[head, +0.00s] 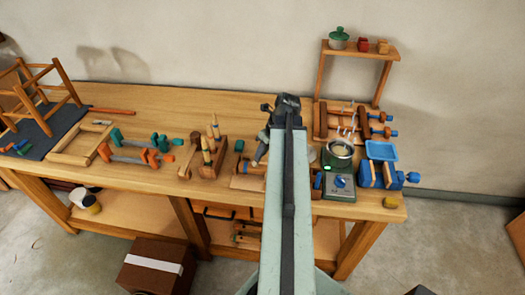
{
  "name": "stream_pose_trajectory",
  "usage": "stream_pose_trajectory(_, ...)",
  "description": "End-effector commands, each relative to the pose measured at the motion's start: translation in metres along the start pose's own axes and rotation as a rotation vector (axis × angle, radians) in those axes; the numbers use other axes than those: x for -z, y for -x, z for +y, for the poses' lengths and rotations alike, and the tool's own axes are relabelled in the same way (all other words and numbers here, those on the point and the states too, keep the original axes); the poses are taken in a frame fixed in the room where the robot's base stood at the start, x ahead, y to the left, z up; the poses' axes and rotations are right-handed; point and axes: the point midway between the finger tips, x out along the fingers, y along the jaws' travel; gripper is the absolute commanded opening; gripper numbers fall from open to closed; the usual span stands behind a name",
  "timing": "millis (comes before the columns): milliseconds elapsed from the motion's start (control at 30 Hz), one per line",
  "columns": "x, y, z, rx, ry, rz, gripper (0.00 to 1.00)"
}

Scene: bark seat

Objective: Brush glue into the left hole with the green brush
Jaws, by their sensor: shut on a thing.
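My gripper (262,150) shows small and grey beside my arm, over the bench's front half. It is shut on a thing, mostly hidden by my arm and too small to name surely. A small green piece (239,146) shows just left of it; I cannot tell whether this is the green brush or a separate block. The glue pot (341,149), with pale glue inside, sits on a small green-grey heater (340,185) right of my arm. A flat wooden piece (247,182) lies under my gripper, partly hidden. I cannot make out the left hole.
Upright wooden-handled tools (208,152) stand left of my gripper. Green and orange clamps (150,148) and a wooden frame (80,145) lie farther left, near a chair frame (40,95). The back middle is clear.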

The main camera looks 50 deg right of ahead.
Motion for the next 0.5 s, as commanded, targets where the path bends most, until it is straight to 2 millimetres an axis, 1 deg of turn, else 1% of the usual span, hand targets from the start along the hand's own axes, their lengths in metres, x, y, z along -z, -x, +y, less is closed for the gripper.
stream_pose_trajectory(367,0.0011,-0.0006,0.0001,0.000,0.000,0.004,0.00)
stream_pose_trajectory(500,-0.0003,0.0042,0.0010,0.000,0.000,0.004,0.00)
